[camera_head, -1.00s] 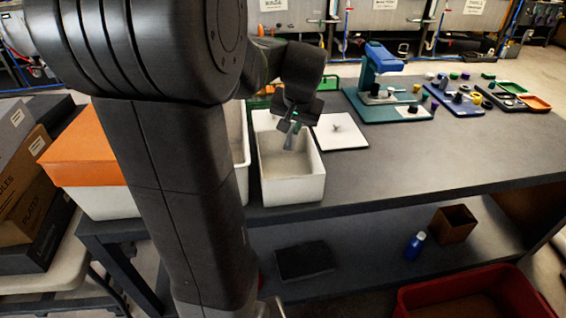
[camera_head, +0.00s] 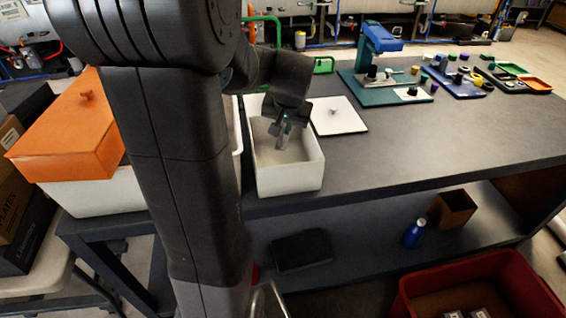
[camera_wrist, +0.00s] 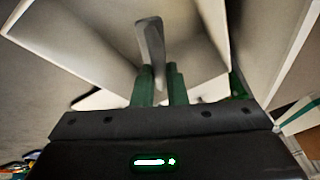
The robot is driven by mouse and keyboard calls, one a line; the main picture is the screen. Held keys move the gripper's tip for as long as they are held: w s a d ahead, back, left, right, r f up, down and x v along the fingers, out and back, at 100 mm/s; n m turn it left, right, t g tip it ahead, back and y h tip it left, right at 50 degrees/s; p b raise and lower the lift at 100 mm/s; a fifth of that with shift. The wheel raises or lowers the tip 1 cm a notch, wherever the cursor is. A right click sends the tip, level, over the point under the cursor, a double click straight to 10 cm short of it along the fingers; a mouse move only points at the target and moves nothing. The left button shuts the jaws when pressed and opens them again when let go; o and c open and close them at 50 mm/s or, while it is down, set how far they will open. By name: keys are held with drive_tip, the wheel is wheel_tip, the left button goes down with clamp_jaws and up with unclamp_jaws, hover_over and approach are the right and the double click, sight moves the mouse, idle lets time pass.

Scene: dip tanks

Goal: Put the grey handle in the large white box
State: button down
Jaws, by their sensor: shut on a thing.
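The grey handle (camera_wrist: 152,42) is between my gripper's green fingers in the wrist view, its longer end sticking out past the fingertips. My gripper (camera_head: 283,130) is shut on it, and it also shows in the wrist view (camera_wrist: 161,84). In the head view the gripper points down over an open white box (camera_head: 291,182) at the table's front edge. The handle is over the box's opening; I cannot tell how far it is above the floor. The box's walls (camera_wrist: 75,50) surround it in the wrist view.
Another white box with an orange lid (camera_head: 80,125) stands at the left. A white flat lid (camera_head: 338,116) lies right of the open box. A blue-and-green press (camera_head: 378,60) and small parts stand further back. The table's right front is clear.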

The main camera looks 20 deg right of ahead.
sight(285, 145)
wheel_tip(285, 145, down, 9)
drive_tip(key=shift+r, duration=0.1)
idle(0.3)
drive_tip(key=shift+f+b, duration=0.25)
drive_tip(key=shift+b, duration=0.05)
drive_tip(key=c, duration=1.5)
unclamp_jaws()
drive_tip(key=shift+r, duration=0.1)
drive_tip(key=shift+o, duration=0.2)
drive_tip(key=shift+r, duration=0.5)
drive_tip(key=v, duration=1.1)
drive_tip(key=shift+p, duration=0.35)
drive_tip(key=shift+s+r, duration=0.1)
drive_tip(key=shift+s, duration=0.05)
